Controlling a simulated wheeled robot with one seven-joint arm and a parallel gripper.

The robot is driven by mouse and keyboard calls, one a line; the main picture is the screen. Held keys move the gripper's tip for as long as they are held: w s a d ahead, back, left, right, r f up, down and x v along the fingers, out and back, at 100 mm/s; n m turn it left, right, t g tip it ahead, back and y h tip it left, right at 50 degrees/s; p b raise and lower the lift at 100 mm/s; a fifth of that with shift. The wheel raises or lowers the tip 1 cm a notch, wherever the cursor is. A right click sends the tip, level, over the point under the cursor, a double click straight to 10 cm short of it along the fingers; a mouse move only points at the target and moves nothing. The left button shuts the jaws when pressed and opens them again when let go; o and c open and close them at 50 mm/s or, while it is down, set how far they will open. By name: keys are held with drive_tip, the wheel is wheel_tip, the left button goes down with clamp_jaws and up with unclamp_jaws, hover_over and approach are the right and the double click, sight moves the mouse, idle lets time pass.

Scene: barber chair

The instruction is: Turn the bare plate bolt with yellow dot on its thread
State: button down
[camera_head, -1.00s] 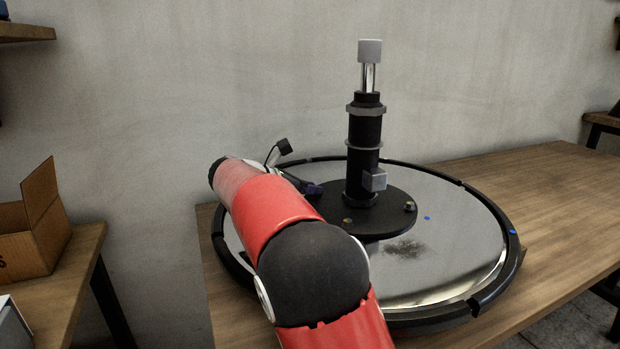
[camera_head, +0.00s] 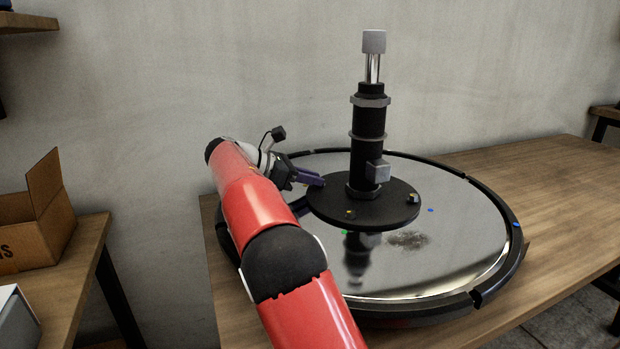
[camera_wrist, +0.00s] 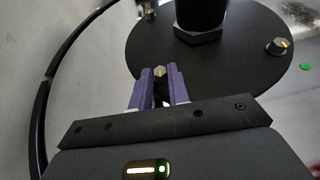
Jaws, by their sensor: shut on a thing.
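The black round plate (camera_head: 385,215) carries several grey hex bolts with yellow marks. In the wrist view, one bolt (camera_wrist: 159,71) sits near the plate's edge between the purple fingertips of my gripper (camera_wrist: 160,80), which is shut on it. The head view also shows my gripper (camera_head: 318,182) at the left edge of the plate; that bolt is hidden there. A second bolt (camera_wrist: 278,46) stands on the right in the wrist view, and a third (camera_wrist: 148,14) at the top. In the head view, bolts show at the plate's front (camera_head: 350,213) and right (camera_head: 412,199).
A tall black column (camera_head: 368,140) with a grey block (camera_head: 378,171) rises from the plate. The shiny disc base (camera_head: 460,240) has a black rim and lies on a wooden table (camera_head: 570,190). A cardboard box (camera_head: 30,225) stands on another table at left.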

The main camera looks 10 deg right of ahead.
drive_tip(key=c, duration=1.3)
unclamp_jaws()
drive_tip(key=shift+c, duration=0.2)
drive_tip(key=shift+a, duration=0.1)
drive_tip(key=v, duration=0.7)
drive_tip(key=shift+a+r, duration=0.1)
drive_tip(key=shift+a, duration=0.2)
drive_tip(key=shift+s, duration=0.1)
